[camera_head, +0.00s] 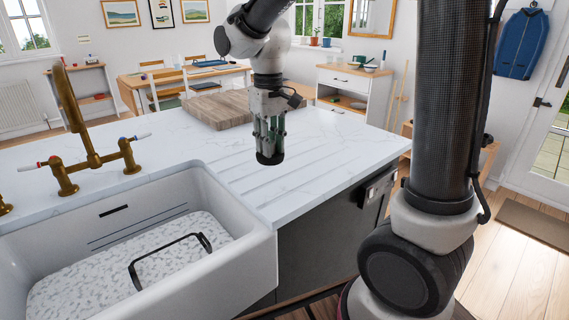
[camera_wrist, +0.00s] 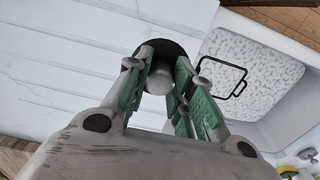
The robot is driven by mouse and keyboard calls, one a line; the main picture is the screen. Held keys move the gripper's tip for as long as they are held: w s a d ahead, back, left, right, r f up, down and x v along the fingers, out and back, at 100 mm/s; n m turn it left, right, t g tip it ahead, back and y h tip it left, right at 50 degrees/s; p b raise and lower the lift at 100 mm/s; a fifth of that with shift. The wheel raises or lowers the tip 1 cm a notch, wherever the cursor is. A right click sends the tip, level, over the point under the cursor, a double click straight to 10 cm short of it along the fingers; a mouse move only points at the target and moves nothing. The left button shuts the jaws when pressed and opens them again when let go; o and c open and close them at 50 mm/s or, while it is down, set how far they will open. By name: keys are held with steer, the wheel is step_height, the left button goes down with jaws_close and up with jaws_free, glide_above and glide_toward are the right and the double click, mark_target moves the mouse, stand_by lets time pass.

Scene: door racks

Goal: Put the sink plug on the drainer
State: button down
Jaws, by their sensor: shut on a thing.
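My gripper (camera_head: 269,140) points down above the white worktop, to the right of the sink. It is shut on the sink plug (camera_head: 270,158), a dark round disc that shows below the fingertips. In the wrist view, the plug (camera_wrist: 180,50) has a dark rim and a rounded metal knob between the green finger pads. The drainer (camera_head: 245,183) is the grooved stretch of white worktop beside the sink. It also shows at the left in the wrist view (camera_wrist: 75,75). The plug is over the drainer in the head view; whether it touches the surface I cannot tell.
The white sink (camera_head: 245,262) holds a speckled board (camera_head: 105,270) with a black wire handle. A brass tap (camera_head: 85,130) stands behind the sink. A wooden chopping board (camera_head: 215,108) lies on the worktop behind my gripper. The drainer's surface looks clear.

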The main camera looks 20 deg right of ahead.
step_height(320, 180, down, 9)
steer(key=shift+f, duration=0.1)
stand_by(0.3)
steer(key=c, duration=1.2)
jaws_free()
steer(key=shift+f, duration=0.1)
steer(key=shift+c, duration=0.2)
step_height(320, 180, up, 12)
steer(key=shift+r, duration=0.1)
steer(key=s+d+r+m+t, duration=0.1)
steer(key=s+d+t, duration=0.1)
steer(key=s+d, duration=0.5)
steer(key=s+d+r+m+t, duration=0.2)
steer(key=s+d, duration=0.5)
steer(key=s, duration=0.5)
steer(key=shift+d+m, duration=0.3)
steer(key=shift+d, duration=0.1)
